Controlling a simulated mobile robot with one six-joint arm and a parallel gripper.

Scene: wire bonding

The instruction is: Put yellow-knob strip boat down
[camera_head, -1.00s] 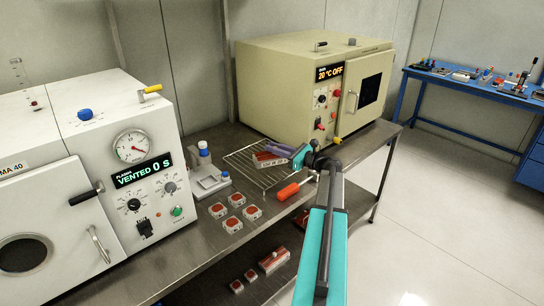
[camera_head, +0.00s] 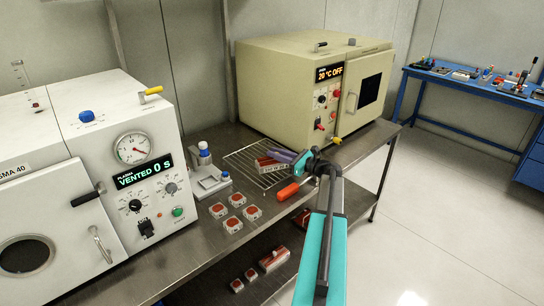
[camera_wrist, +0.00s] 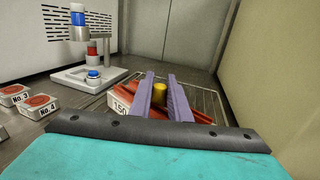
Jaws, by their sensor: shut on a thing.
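My gripper (camera_wrist: 158,88), with purple fingers, is shut on the yellow knob (camera_wrist: 159,93) of the strip boat. The strip boat (camera_wrist: 190,112) is reddish and lies between and below the fingers in the wrist view. It sits at the wire rack (camera_wrist: 207,98), beside or over a white block marked with a number (camera_wrist: 119,105). In the head view my gripper (camera_head: 284,157) is over the rack (camera_head: 243,160) in front of the beige oven. I cannot tell whether the boat touches the rack.
The beige oven (camera_head: 285,90) reads 20 °C OFF, its door closed. The white plasma machine (camera_head: 95,140) reads VENTED. A small stand with blue knobs (camera_head: 207,175) and several white boxes with red tops (camera_head: 235,224) are on the steel bench.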

